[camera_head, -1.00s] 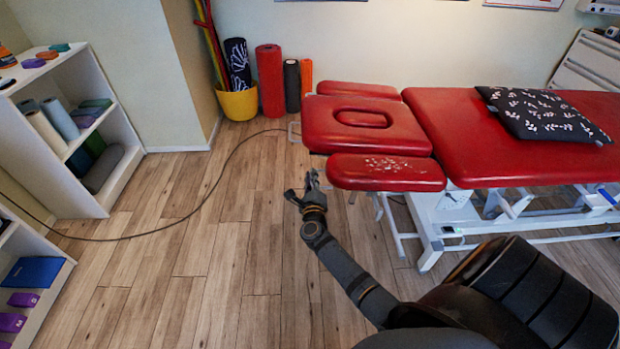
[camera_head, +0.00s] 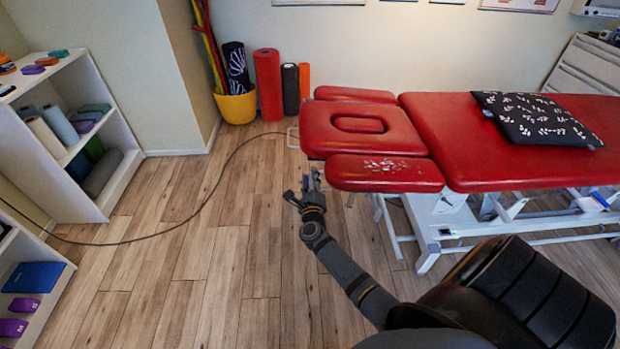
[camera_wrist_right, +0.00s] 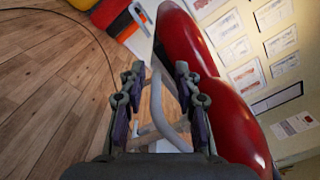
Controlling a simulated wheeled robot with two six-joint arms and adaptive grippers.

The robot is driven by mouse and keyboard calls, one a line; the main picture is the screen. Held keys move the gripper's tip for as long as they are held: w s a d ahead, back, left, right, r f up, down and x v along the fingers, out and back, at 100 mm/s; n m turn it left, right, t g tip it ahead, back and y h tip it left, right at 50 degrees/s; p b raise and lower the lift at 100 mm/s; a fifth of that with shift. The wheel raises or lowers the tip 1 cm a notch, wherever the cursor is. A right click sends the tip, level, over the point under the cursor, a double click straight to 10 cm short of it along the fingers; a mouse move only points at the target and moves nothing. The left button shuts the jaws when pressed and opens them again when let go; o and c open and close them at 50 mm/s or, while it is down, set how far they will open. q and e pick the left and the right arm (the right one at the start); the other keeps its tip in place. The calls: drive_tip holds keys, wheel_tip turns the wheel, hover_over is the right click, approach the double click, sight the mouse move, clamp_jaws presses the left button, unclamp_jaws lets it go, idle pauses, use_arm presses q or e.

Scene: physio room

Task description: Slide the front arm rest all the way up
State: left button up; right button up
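The front arm rest (camera_head: 385,174) is a red padded piece with pale marks on top, at the near side of the table's head section (camera_head: 340,128). In the right wrist view the red padding (camera_wrist_right: 235,120) is right of the fingers. My right gripper (camera_head: 310,180) is just left of the arm rest's left end. In the wrist view its fingers (camera_wrist_right: 158,72) are apart, with a bent grey metal tube (camera_wrist_right: 157,100) between them. I cannot see clear contact with the tube. My left gripper is not in view.
The red treatment table (camera_head: 450,130) on its white frame holds a dark patterned pillow (camera_head: 535,118). A black cable (camera_head: 200,213) curves across the wooden floor. White shelves (camera_head: 130,165) stand left; a yellow bucket (camera_head: 236,106) and rolls stand behind. Floor left of my arm is mostly clear.

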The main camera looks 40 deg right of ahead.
drive_tip(key=v, duration=1.2)
